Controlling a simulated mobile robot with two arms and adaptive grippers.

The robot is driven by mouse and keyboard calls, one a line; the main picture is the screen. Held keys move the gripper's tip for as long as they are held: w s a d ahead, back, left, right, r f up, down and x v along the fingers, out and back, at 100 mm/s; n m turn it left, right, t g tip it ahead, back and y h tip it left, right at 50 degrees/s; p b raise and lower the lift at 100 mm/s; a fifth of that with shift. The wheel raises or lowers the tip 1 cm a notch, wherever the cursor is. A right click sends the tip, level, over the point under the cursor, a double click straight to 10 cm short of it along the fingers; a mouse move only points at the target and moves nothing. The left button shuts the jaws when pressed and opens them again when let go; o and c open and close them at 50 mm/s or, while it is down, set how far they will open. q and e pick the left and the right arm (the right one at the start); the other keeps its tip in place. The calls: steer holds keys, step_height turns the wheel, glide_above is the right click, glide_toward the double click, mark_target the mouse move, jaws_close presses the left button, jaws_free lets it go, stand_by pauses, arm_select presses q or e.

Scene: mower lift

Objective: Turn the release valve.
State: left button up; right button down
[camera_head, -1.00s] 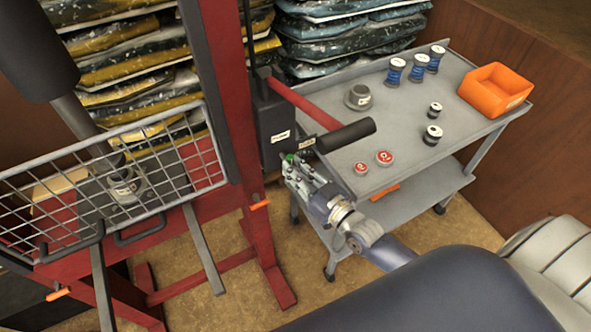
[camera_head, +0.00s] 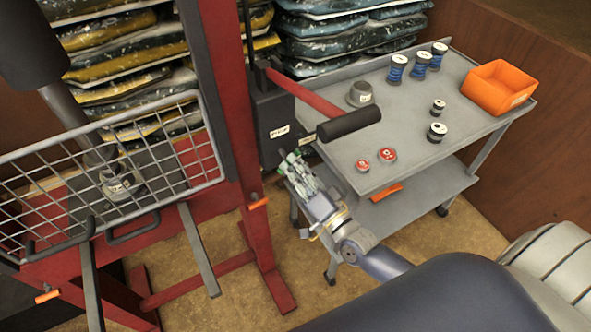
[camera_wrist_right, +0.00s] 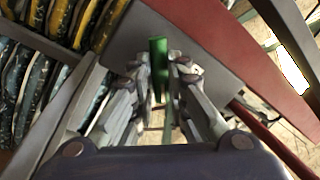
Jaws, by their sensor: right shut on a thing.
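The release valve (camera_wrist_right: 158,62) shows as a flat green handle in the right wrist view, between my right fingertips. It sits low on the black pump unit (camera_head: 274,128) at the red frame's upright. My right gripper (camera_head: 293,163) is shut on the valve, with the fingers pointing up and left in the head view. There the fingers cover most of the valve and only bits of green show. The right wrist view shows the two fingers (camera_wrist_right: 160,82) on either side of the green handle. My left gripper is not in view.
A red lever with a black grip (camera_head: 349,124) reaches out above my right gripper. A grey cart (camera_head: 405,150) with spools, tins and an orange bin (camera_head: 497,88) stands close to its right. A wire guard (camera_head: 110,180) and red frame (camera_head: 228,100) stand left.

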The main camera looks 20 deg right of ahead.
steer(key=shift+a+f+m+t+h+b, duration=0.15)
steer(key=shift+m+h+b, duration=0.2)
steer(key=shift+m, duration=1.1)
steer(key=shift+d+r+m+t+h+b, duration=0.1)
steer(key=shift+m+h+b, duration=0.3)
steer(key=shift+m, duration=1.1)
steer(key=shift+a+f+m+t+h+b, duration=0.15)
steer(key=shift+m+h, duration=0.3)
steer(key=shift+m, duration=1)
steer(key=shift+d+r, duration=0.1)
steer(key=c, duration=1.6)
jaws_free()
steer(key=shift+o, duration=0.2)
steer(key=shift+s, duration=0.1)
steer(key=v, duration=1.2)
